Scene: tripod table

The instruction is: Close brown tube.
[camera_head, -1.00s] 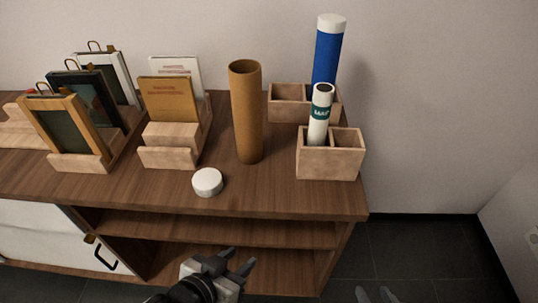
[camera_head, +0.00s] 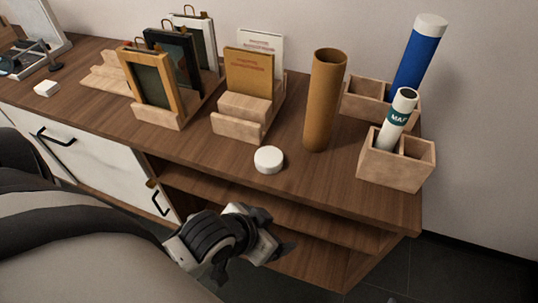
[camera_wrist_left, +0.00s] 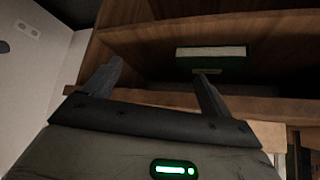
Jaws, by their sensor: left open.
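The brown tube (camera_head: 325,100) stands upright on the wooden cabinet top, with its open end up. A round white cap (camera_head: 268,160) lies on the cabinet top in front of the tube, to its left, apart from it. My left gripper (camera_head: 283,248) is in front of the cabinet, below the top's front edge and below the cap. In the left wrist view its two fingers (camera_wrist_left: 160,85) are spread with nothing between them, facing the open shelf. My right gripper is not in view.
Wooden boxes (camera_head: 393,172) right of the tube hold a white map tube (camera_head: 398,115) and a blue capped tube (camera_head: 418,58). A wooden stand (camera_head: 237,125) with booklets and picture frames (camera_head: 150,80) are to the left. A green book (camera_wrist_left: 211,60) lies on the shelf.

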